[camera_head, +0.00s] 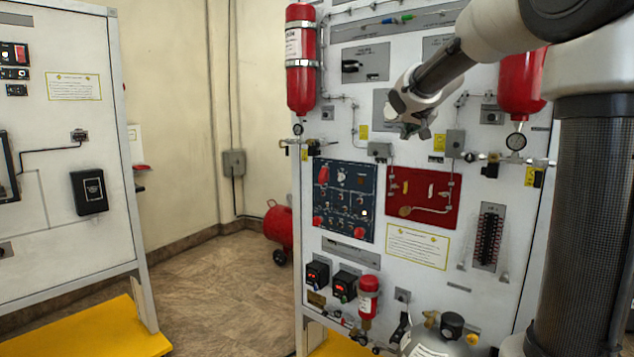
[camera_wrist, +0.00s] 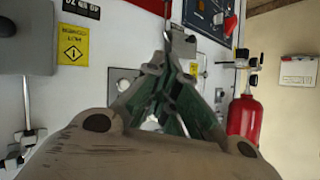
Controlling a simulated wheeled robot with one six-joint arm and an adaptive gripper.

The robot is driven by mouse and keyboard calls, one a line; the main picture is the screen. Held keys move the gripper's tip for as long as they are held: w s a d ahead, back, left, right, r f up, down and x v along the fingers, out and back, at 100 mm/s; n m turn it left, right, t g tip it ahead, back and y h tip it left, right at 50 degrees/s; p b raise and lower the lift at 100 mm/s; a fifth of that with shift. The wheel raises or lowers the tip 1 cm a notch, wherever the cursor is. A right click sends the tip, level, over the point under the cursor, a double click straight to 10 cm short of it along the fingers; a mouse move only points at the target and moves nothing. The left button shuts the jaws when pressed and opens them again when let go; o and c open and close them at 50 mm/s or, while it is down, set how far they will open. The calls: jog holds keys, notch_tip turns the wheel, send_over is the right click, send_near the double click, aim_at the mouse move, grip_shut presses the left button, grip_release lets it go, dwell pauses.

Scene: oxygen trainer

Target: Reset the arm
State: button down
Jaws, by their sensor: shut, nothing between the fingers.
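My gripper (camera_head: 418,128) hangs in front of the upper middle of the white trainer panel (camera_head: 345,122) in the head view. My arm reaches in from the upper right. In the wrist view my gripper (camera_wrist: 160,62) has its fingers closed together at the tips, with nothing between them. Behind the tips the wrist view shows panel fittings and a dark blue switch panel (camera_wrist: 212,20) at the top. I cannot tell from these views how far the fingertips are from the panel.
Red cylinders (camera_head: 301,60) are mounted on the panel's upper left and upper right (camera_head: 520,85). A red sub-panel (camera_head: 424,198) sits below my gripper. Another white panel (camera_head: 70,150) stands at the left. Open floor (camera_head: 215,275) lies between the panels, with a red tank (camera_head: 279,226) behind.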

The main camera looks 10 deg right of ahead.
jog(key=s+f+n+g, duration=0.3)
jog(key=s+f+g, duration=0.2)
jog(key=s+f, duration=0.65)
jog(key=s+a+f+n+g+y, duration=0.1)
jog(key=s+a+f, duration=0.2)
jog(key=s, duration=0.6)
jog(key=s+a+f+g+y, duration=0.1)
jog(key=s+a+f, duration=0.1)
jog(key=s, duration=0.7)
jog(key=s+a+f+n+y, duration=0.1)
jog(key=s+a+f, duration=0.2)
jog(key=s, duration=0.6)
jog(key=shift+a+f+n+g, duration=0.3)
jog(key=shift+a+f+g, duration=0.1)
jog(key=shift+f, duration=0.25)
jog(key=shift+d, duration=0.1)
